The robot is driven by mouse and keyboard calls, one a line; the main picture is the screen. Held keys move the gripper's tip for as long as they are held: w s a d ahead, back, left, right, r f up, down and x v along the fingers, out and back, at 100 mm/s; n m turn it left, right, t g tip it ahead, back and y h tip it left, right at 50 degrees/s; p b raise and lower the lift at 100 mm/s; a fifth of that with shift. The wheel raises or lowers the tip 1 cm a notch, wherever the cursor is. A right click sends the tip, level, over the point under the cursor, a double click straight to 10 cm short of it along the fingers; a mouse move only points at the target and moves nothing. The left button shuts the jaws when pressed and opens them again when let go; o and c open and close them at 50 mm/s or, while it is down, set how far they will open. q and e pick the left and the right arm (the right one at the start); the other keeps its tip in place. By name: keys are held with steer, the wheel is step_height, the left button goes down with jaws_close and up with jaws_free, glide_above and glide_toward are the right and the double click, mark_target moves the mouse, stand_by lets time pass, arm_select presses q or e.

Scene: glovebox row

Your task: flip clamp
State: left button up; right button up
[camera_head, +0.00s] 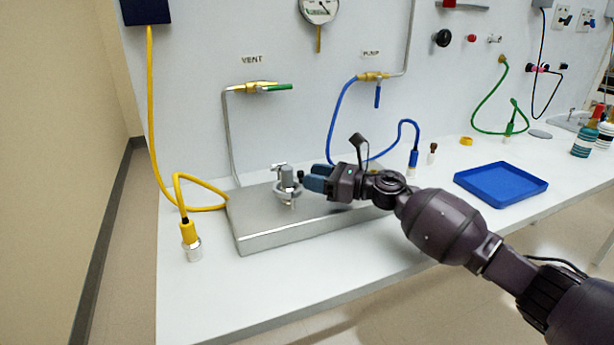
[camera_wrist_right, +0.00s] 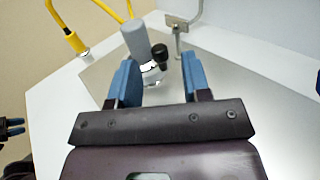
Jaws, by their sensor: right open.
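The clamp (camera_head: 287,173) is a small metal fitting with a grey cylindrical body and a ring-like base, standing on a flat steel box (camera_head: 262,238). In the right wrist view its grey cylinder (camera_wrist_right: 135,40) and a black knob (camera_wrist_right: 159,53) show ahead of my fingers. My right gripper (camera_head: 313,181) is just right of the clamp, its blue fingers pointing left at it. In the right wrist view the gripper (camera_wrist_right: 158,82) is open, with nothing held between its fingers. My left gripper (camera_wrist_right: 13,127) shows only small at that view's left edge; its opening is unclear.
A yellow hose with a metal end (camera_head: 192,245) stands left of the box. Blue hose (camera_head: 337,120) and VENT valve (camera_head: 262,87) are on the wall behind. A blue tray (camera_head: 500,184) and bottles (camera_head: 584,143) are to the right. The bench front-left is clear.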

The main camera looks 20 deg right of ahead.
steer(key=shift+x, duration=1.1)
steer(key=shift+c, duration=0.2)
